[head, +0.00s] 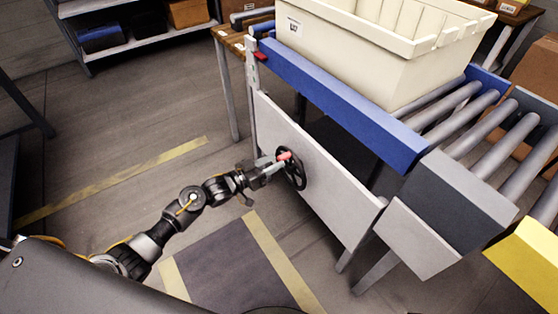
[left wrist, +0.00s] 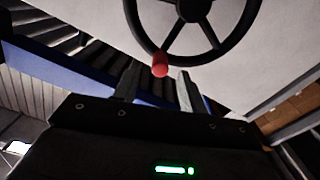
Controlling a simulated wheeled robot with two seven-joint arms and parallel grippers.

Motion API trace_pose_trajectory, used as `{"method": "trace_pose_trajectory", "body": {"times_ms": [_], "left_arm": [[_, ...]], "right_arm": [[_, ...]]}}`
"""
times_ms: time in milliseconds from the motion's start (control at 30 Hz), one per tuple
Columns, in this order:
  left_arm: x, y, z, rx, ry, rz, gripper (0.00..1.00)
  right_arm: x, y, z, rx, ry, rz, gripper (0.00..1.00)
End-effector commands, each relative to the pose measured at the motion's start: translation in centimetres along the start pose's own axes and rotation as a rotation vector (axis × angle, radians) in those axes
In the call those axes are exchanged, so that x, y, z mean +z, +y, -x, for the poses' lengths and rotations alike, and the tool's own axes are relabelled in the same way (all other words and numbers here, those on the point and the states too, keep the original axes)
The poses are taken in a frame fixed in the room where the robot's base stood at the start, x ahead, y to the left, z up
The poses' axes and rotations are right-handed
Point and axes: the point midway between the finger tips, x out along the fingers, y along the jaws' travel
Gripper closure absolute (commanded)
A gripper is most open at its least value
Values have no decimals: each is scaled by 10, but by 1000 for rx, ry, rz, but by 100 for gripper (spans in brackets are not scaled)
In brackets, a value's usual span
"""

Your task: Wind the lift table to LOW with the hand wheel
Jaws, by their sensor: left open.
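The black hand wheel (head: 293,172) is mounted on the pale side panel of the lift table (head: 318,180). Its red knob (head: 284,156) is at the upper left of the rim in the head view. My left gripper (head: 274,168) is at the wheel, with its fingers close to the knob. In the left wrist view the wheel (left wrist: 197,14) fills the top. The red knob (left wrist: 160,70) appears between the two spread fingertips; I cannot tell whether they touch it. A red marker (head: 261,56) shows on the post at the table's far left end. My right gripper is not in view.
A cream crate (head: 372,50) sits on the table top behind the blue rail (head: 335,98). Roller conveyors (head: 490,125) stand at the right, with a grey block end. A dark floor mat (head: 225,262) edged in yellow lies in front. Floor left of the panel is clear.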

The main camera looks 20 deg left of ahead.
Motion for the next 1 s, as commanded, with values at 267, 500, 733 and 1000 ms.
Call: {"method": "trace_pose_trajectory", "body": {"times_ms": [267, 500, 733, 1000], "left_arm": [[0, 0, -28, 0, 0, 1, 58], [0, 0, -30, 0, -1, 0, 58], [0, 0, -29, 0, -1, 0, 79], [0, 0, -29, 0, -1, 0, 100]], "right_arm": [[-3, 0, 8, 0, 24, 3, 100], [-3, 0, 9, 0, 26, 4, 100], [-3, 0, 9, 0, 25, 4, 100], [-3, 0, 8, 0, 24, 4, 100]]}}
